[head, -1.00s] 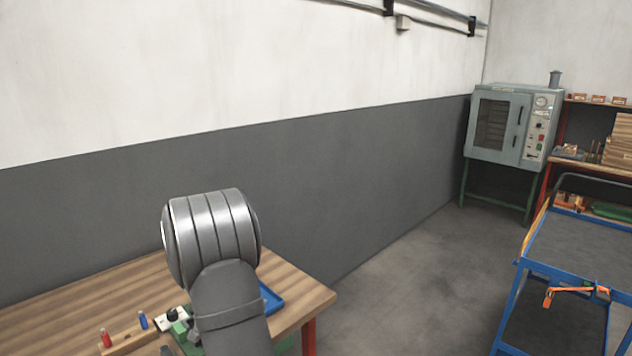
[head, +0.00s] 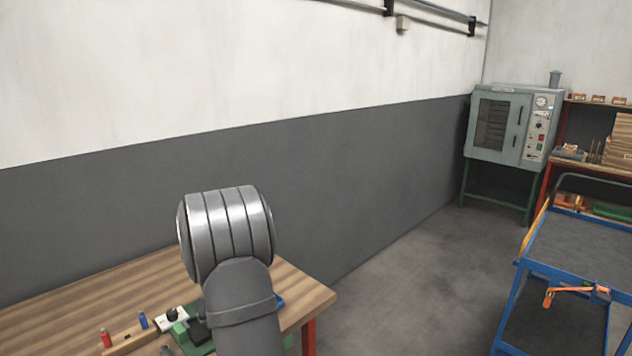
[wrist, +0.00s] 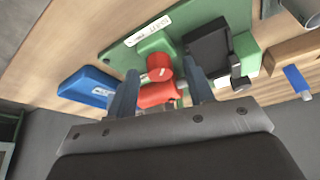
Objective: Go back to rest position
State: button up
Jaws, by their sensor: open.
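My gripper (wrist: 160,98) is open in the wrist view. Its two fingers point at the wooden bench (wrist: 85,28), and a red part (wrist: 158,68) shows between and beyond them. I cannot tell from this view how far the fingers are from it. The red part sits by a green block (wrist: 155,45) on a green base plate (wrist: 120,52), with a black block (wrist: 208,45) to its right. In the head view my own arm hides the gripper and part of the green base plate (head: 200,349).
A blue tray (wrist: 88,87) lies left of the plate. Red (head: 106,338) and blue (head: 143,320) pegs stand on the bench's wooden holder (head: 128,341). A grey oven (head: 510,125) and a blue cart (head: 575,240) stand to the right. Open floor lies between bench and cart.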

jog(key=shift+n, duration=0.3)
dwell(0.6)
jog(key=shift+a+m+h, duration=0.1)
jog(key=shift+m+h, duration=0.35)
jog(key=shift+m, duration=0.9)
jog(key=shift+a+m+h, duration=0.1)
jog(key=shift+m+h, duration=0.35)
jog(key=shift+m, duration=0.9)
jog(key=shift+d, duration=0.1)
jog(key=shift+n+y, duration=0.3)
jog(key=shift+n, duration=0.7)
jog(key=shift+d+n+y, duration=0.1)
jog(key=shift+n+y, duration=0.5)
jog(key=shift+n, duration=1)
